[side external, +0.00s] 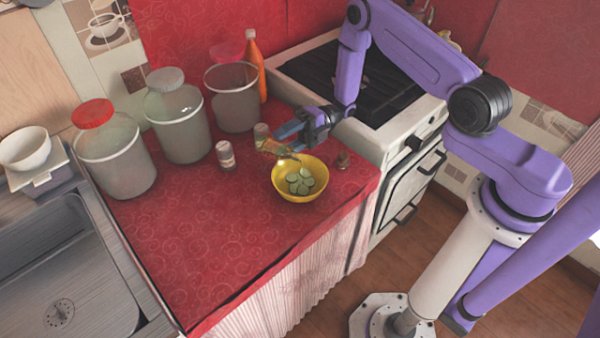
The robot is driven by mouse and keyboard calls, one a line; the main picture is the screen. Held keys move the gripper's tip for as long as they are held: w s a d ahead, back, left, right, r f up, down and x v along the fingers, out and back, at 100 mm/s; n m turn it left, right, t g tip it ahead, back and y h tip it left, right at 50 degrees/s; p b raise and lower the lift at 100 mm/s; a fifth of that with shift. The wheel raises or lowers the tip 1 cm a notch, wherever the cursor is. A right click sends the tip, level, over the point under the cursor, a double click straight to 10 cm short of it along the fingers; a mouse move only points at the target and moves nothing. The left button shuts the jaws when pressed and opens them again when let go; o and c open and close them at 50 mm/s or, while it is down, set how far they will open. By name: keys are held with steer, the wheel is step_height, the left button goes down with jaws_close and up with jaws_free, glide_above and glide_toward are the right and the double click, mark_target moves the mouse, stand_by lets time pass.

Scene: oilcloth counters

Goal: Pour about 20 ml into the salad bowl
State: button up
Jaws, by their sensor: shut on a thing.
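The salad bowl (281,192) is yellow and stands on the red oilcloth near the counter's right front, with several green cucumber slices (300,182) inside. My gripper (283,136) is shut on a small glass bottle (270,146) holding yellowish liquid. The bottle is tilted well over, with its narrow end pointing right and down above the bowl's back rim. Whether liquid is leaving it is too small to tell. The fingers hide part of the bottle.
A small brown object (343,160), perhaps a stopper, stands right of the bowl. A small shaker (226,156) stands to the left. Large jars (120,160) and an orange bottle (253,65) line the back. A stove (370,125) adjoins at right. The front left oilcloth is clear.

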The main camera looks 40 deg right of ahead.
steer(key=shift+w+f+m+h, duration=0.1)
steer(key=shift+f+m+h, duration=0.3)
steer(key=shift+m, duration=0.4)
steer(key=shift+w+a+r+m, duration=0.1)
steer(key=shift+r+m, duration=0.4)
steer(key=shift+f+m+g+h, duration=0.3)
steer(key=shift+f+m+h, duration=0.25)
steer(key=shift+m, duration=0.35)
steer(key=shift+r, duration=0.1)
steer(key=shift+r+m+g+h, duration=0.35)
steer(key=shift+r+m, duration=0.25)
steer(key=shift+r, duration=0.15)
steer(key=shift+s, duration=0.2)
